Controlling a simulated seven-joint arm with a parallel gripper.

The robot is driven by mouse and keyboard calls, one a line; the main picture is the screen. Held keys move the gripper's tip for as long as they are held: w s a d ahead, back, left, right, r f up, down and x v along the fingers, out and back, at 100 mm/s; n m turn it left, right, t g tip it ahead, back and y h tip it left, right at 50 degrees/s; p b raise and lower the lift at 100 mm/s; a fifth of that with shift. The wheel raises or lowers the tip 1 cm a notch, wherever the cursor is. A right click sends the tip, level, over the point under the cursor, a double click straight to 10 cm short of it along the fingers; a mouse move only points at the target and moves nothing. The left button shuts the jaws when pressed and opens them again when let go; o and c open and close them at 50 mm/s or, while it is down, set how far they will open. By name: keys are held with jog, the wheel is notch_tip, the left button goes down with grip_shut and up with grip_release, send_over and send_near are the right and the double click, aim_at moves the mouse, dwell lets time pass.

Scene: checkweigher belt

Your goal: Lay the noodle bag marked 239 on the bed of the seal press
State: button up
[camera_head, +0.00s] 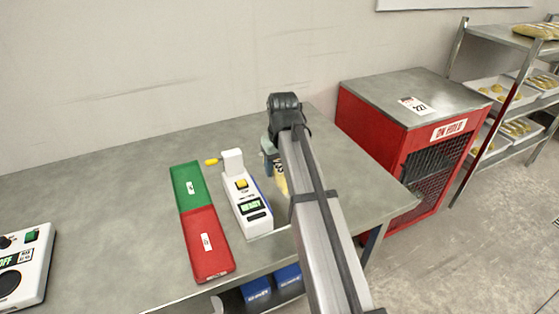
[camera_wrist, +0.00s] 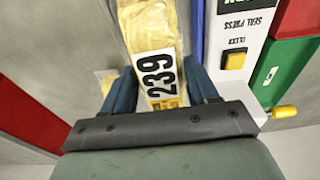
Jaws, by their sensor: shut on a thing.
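The noodle bag marked 239 (camera_wrist: 155,35) is a clear bag of yellow noodles with a white label. My gripper (camera_wrist: 160,88) is shut on it, with one blue finger on each side of the label. In the head view the bag (camera_head: 280,181) shows only in part beside my arm. The seal press (camera_head: 243,203) is a white unit with a yellow button, a green display and a yellow-tipped lever, just left of my gripper. It also shows in the wrist view (camera_wrist: 245,85), right of the bag. I cannot tell the bag's height above the table.
Another clear packet edge (camera_wrist: 106,80) shows by the left finger. A green tray (camera_head: 188,184) and red tray (camera_head: 207,243) lie left of the press. A control box (camera_head: 25,262) stands far left. A red ON HOLD cage (camera_head: 408,130) and a rack (camera_head: 505,95) stand right. The back-left table is clear.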

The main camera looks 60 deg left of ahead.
jog(key=shift+f, duration=3.7)
jog(key=o, duration=1.4)
jog(key=shift+o, duration=0.2)
jog(key=shift+r, duration=4.5)
